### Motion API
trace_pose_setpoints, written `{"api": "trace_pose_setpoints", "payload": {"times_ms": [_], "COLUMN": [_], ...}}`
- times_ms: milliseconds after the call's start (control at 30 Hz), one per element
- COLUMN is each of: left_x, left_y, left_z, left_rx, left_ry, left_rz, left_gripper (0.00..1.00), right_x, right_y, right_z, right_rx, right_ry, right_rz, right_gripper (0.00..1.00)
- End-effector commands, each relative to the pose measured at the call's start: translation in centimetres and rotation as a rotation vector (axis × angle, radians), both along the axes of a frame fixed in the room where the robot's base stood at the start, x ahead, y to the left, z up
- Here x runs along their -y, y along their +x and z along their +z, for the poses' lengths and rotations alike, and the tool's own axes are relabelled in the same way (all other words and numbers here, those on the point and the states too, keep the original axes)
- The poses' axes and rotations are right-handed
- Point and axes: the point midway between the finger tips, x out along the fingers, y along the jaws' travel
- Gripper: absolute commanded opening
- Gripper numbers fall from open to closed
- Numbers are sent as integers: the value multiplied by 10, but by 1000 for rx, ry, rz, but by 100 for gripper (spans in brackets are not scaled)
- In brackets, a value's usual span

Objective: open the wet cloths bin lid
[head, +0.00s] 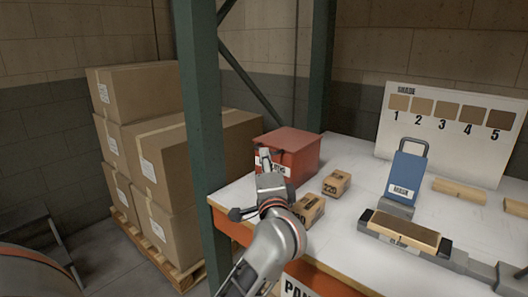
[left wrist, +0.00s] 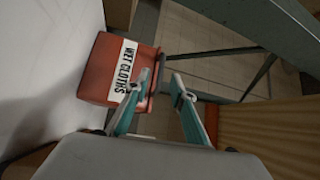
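The red wet cloths bin (head: 303,146) stands at the left back corner of the white table, and its lid looks shut. In the left wrist view the bin (left wrist: 92,85) shows its white WET CLOTHS label (left wrist: 124,68). My left gripper (head: 264,158) is at the bin's front left side and hides part of its front and label. In the left wrist view my left gripper (left wrist: 157,84) is open, with one finger over the bin's labelled front and the other past its edge. A red edge lies between the fingers; I cannot tell if they touch it. My right gripper is not in view.
A blue MASK holder (head: 407,174), a block (head: 404,230) and a shade board (head: 440,150) are to the right.

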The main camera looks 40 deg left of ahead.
Motion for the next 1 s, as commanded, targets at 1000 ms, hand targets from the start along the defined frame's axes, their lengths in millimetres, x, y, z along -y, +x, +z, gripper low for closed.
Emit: {"api": "trace_pose_setpoints", "payload": {"times_ms": [1000], "left_x": [-40], "left_y": [45], "left_z": [9], "left_rx": [-2], "left_ry": [7], "left_rz": [2], "left_gripper": [0], "right_x": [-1], "right_y": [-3], "right_z": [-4], "right_rx": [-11], "right_ry": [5], "right_rz": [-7], "right_gripper": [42]}}
